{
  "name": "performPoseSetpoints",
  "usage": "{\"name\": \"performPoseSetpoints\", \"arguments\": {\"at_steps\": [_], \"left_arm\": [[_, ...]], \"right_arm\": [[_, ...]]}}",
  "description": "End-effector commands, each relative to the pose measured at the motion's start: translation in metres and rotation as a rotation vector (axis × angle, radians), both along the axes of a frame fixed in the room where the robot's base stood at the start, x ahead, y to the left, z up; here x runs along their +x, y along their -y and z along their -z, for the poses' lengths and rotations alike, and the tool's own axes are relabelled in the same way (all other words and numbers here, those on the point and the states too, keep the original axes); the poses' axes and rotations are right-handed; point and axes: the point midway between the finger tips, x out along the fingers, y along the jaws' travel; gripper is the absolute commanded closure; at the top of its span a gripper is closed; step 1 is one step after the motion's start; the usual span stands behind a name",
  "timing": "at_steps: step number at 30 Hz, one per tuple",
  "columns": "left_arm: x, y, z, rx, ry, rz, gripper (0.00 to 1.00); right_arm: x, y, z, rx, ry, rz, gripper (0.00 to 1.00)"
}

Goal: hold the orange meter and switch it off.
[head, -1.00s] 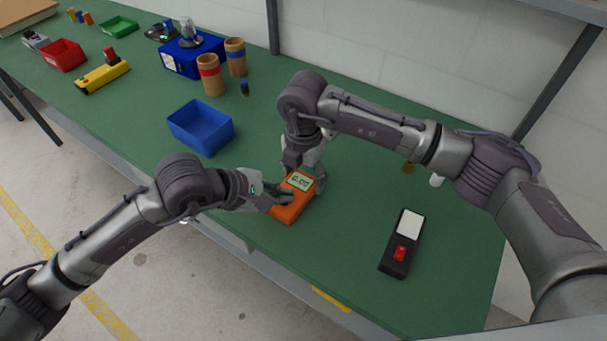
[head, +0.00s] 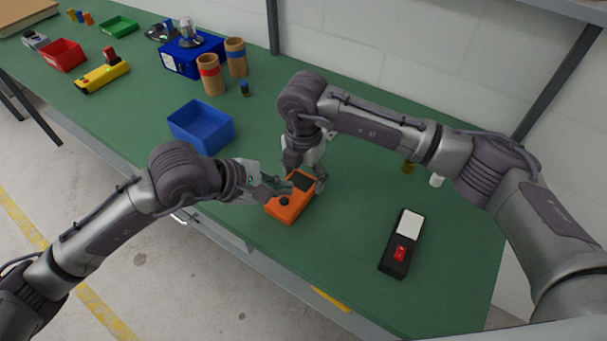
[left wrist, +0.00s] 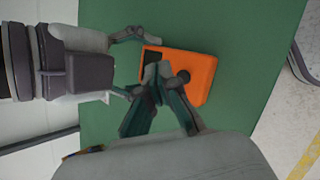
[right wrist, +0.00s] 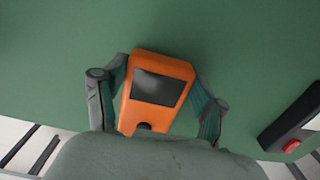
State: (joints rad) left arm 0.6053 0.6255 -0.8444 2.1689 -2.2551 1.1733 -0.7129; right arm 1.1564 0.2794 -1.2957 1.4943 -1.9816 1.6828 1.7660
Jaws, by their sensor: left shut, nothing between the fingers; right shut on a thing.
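The orange meter (head: 291,207) lies on the green bench, its screen dark and blank and its round black dial (head: 284,200) facing up. It also shows in the left wrist view (left wrist: 205,85) and the right wrist view (right wrist: 140,119). My right gripper (head: 304,181) is shut on the meter, with a finger on each side of its screen end. In the right wrist view both fingers (right wrist: 158,100) flank the screen. My left gripper (head: 286,186) is shut and empty, its fingertips just over the meter between screen and dial. I cannot tell whether they touch it.
A black device with a red switch (head: 401,253) lies to the right. An empty blue bin (head: 200,128) stands behind and left. Cork-coloured cylinders (head: 211,76), a blue box (head: 192,56), a yellow device (head: 103,77) and a red bin (head: 64,55) are farther back.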

Motion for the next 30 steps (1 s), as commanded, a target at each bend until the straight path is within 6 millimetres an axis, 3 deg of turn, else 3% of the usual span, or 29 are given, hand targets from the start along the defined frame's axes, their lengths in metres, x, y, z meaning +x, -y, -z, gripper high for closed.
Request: {"name": "performPoseSetpoints", "arguments": {"at_steps": [13, 26, 27, 30], "left_arm": [[0.0, 0.0, -0.044, -0.001, 0.002, 0.0, 1.0], [0.0, 0.0, -0.047, 0.0, -0.001, 0.001, 1.0], [0.0, 0.0, -0.047, 0.0, -0.001, 0.001, 1.0], [0.0, 0.0, -0.046, 0.0, -0.001, 0.001, 1.0]], "right_arm": [[0.0, 0.0, 0.0, 0.001, 0.001, 0.0, 0.73], [0.0, 0.0, 0.0, 0.001, 0.001, 0.0, 0.73], [0.0, 0.0, 0.0, 0.001, 0.001, 0.0, 0.23], [0.0, 0.0, 0.0, 0.0, 0.0, 0.0, 0.06]]}}
